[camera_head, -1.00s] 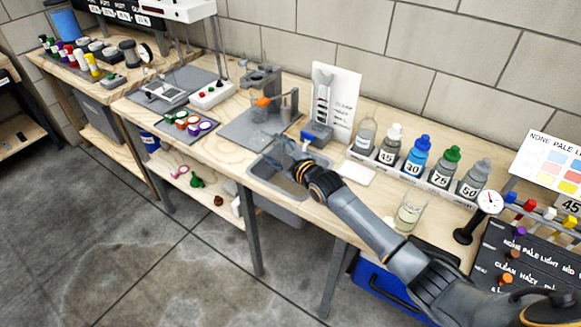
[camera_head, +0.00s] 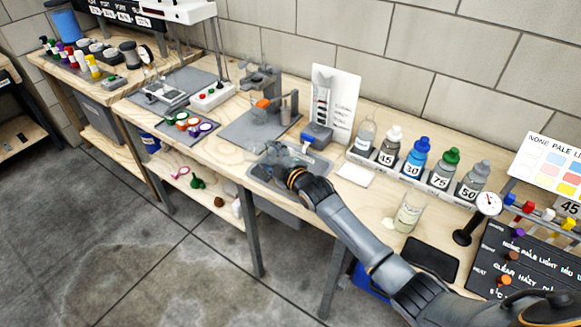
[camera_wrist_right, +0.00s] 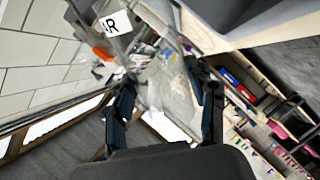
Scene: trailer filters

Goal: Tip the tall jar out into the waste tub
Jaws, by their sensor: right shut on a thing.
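My right gripper (camera_head: 276,163) is over the grey waste tub (camera_head: 318,166), which is sunk into the bench top. In the right wrist view my right gripper (camera_wrist_right: 165,92) has its two fingers on either side of a clear, see-through vessel, seemingly the tall jar (camera_wrist_right: 168,85). It is shut on this jar. In the head view the jar is hard to make out against the grey tub, so its exact tilt and contents cannot be told. My left gripper is not in view.
A glass with pale liquid (camera_head: 408,214) stands near the bench's front edge. A rack of numbered bottles (camera_head: 416,160) lies behind it. A white pad (camera_head: 354,174) is right of the tub. A grey mat with a stand (camera_head: 245,130) is to the left.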

